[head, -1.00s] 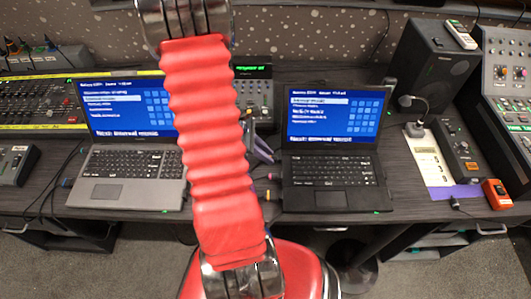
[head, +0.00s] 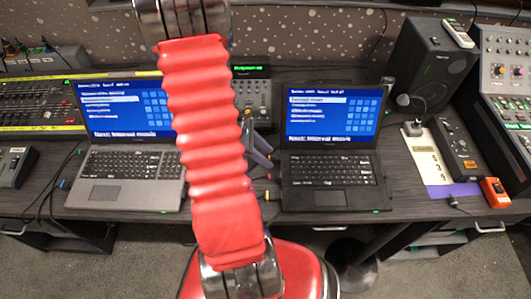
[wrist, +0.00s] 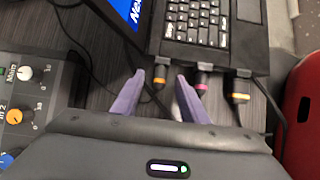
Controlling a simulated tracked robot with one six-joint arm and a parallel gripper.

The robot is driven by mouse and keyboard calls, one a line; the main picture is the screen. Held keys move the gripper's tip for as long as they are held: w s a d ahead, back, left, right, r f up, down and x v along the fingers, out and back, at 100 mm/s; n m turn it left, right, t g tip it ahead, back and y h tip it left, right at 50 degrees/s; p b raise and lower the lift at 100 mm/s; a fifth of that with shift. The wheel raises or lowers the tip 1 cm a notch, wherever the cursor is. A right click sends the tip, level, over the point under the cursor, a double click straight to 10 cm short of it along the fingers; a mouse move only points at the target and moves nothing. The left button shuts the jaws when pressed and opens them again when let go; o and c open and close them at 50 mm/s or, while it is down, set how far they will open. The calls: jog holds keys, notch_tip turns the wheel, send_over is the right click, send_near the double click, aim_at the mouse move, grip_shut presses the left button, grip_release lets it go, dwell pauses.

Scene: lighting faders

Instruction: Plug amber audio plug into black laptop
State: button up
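The black laptop (head: 330,198) stands open on the desk, and its keyboard side shows in the wrist view (wrist: 196,52). An orange-banded plug (wrist: 160,77) lies between my purple fingertips, at the laptop's side edge. A pink-banded plug (wrist: 203,80) is just right of my right finger. I cannot tell from colour alone which orange one is the amber audio plug. My gripper (wrist: 160,78) is open, its fingertips apart on both sides of the first plug. In the head view my gripper (head: 262,150) is beside the laptop's left side.
A grey laptop (head: 125,192) stands to the left, partly hidden by my red arm. A mixer (wrist: 22,110) with knobs lies left of my gripper in the wrist view. A dark speaker (head: 430,62) and an orange device (head: 495,192) are at the right.

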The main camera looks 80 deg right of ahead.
jog(key=v, duration=1.3)
jog(key=shift+w+r, duration=0.25)
dwell(0.6)
